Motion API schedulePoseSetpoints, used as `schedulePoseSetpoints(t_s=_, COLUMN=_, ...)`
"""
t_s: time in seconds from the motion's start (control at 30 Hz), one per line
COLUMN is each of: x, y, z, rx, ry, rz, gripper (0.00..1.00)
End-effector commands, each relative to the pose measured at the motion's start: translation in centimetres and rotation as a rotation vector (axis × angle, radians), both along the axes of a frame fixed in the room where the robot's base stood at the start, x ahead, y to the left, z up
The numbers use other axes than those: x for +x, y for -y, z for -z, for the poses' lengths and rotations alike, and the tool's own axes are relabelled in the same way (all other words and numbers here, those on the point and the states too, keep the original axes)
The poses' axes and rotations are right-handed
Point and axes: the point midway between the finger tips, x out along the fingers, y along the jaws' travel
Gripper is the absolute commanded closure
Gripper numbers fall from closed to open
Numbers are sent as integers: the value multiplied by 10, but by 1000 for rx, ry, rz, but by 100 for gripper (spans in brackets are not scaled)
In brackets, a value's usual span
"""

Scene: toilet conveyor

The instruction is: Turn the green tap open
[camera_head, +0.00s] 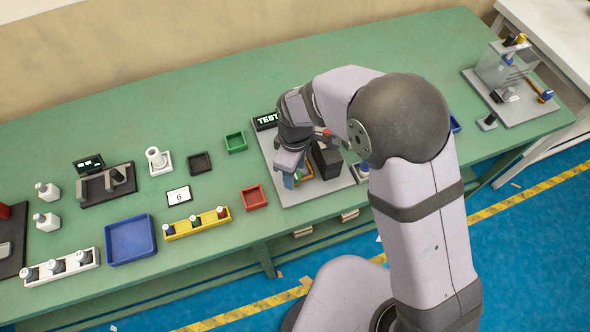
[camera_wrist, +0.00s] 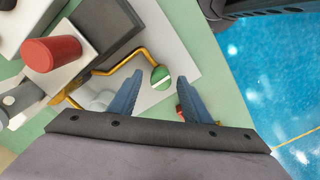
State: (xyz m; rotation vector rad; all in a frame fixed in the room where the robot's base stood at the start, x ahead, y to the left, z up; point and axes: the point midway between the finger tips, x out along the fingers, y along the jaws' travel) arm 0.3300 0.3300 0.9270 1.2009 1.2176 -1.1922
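The green tap (camera_wrist: 161,78) is a round green knob with a pale stripe across it. It sits by the end of a bent brass pipe (camera_wrist: 103,72) in the wrist view. My gripper (camera_wrist: 159,75) is open. Its two blue fingers point toward the tap, with the knob showing between the fingertips and a gap on both sides. I cannot tell how far the fingertips are from it in depth. In the head view my gripper (camera_head: 290,163) is over the test station's grey plate (camera_head: 338,187), and I cannot make out the tap there.
A red cylinder (camera_wrist: 50,54) stands on a white block left of the pipe. A red-and-brass part (camera_wrist: 181,112) shows beside the right finger. A black block (camera_head: 325,160) stands on the plate. A red tray (camera_head: 253,197) and a green tray (camera_head: 236,143) lie to the left.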

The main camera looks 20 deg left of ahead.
Motion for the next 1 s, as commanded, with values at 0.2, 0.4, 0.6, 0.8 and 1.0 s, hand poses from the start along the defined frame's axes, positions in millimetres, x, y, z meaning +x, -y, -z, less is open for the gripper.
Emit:
schedulePoseSetpoints(t_s=0.2, x=-1, y=1, z=1, rx=-3, ry=-2, rz=1, gripper=56)
schedulePoseSetpoints(t_s=0.4, x=0, y=0, z=-5, rx=-1, ry=-1, rz=2, gripper=56)
schedulePoseSetpoints(t_s=0.6, x=0, y=0, z=-27, rx=2, ry=2, rz=1, gripper=56)
schedulePoseSetpoints(t_s=0.8, x=0, y=0, z=-54, rx=1, ry=1, rz=1, gripper=56)
schedulePoseSetpoints(t_s=1.0, x=0, y=0, z=-70, rx=0, ry=0, rz=1, gripper=56)
